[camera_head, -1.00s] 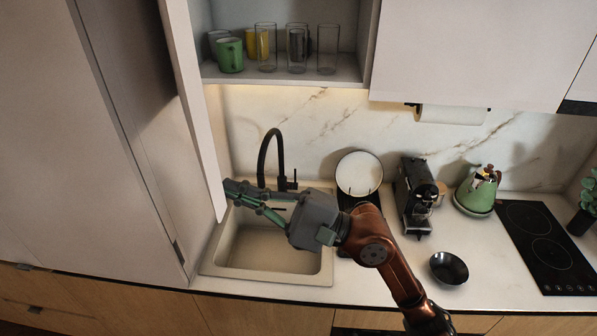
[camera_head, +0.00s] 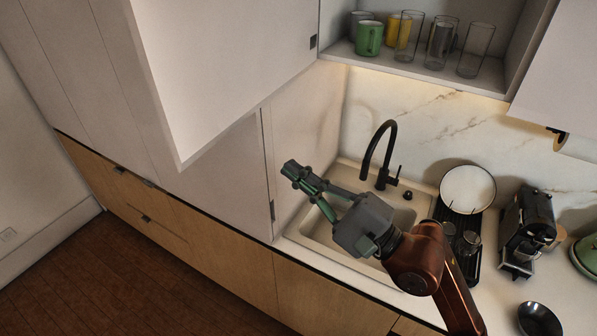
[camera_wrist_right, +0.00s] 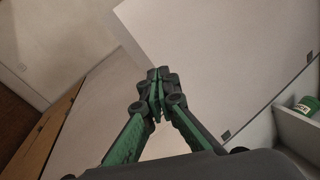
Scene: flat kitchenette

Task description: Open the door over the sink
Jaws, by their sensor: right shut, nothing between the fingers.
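The white door (camera_head: 225,65) over the sink stands wide open, swung out to the left of its cupboard, with its inner face showing. The open cupboard (camera_head: 425,68) holds a green mug and several glasses. The sink (camera_head: 325,228) lies below it, partly hidden by my right arm. My right gripper (camera_head: 292,170) is shut and empty, above the left side of the sink, lower than the door and to its right. In the right wrist view the shut fingertips (camera_wrist_right: 158,78) overlap the door panel (camera_wrist_right: 225,60); I cannot tell if they touch it. My left gripper is out of view.
A black tap (camera_head: 375,150) stands behind my right gripper. A dish rack (camera_head: 462,240) with a plate and a coffee machine (camera_head: 528,230) stand to the right. A tall cabinet (camera_head: 230,175) borders the sink on the left. The floor (camera_head: 120,275) at lower left is clear.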

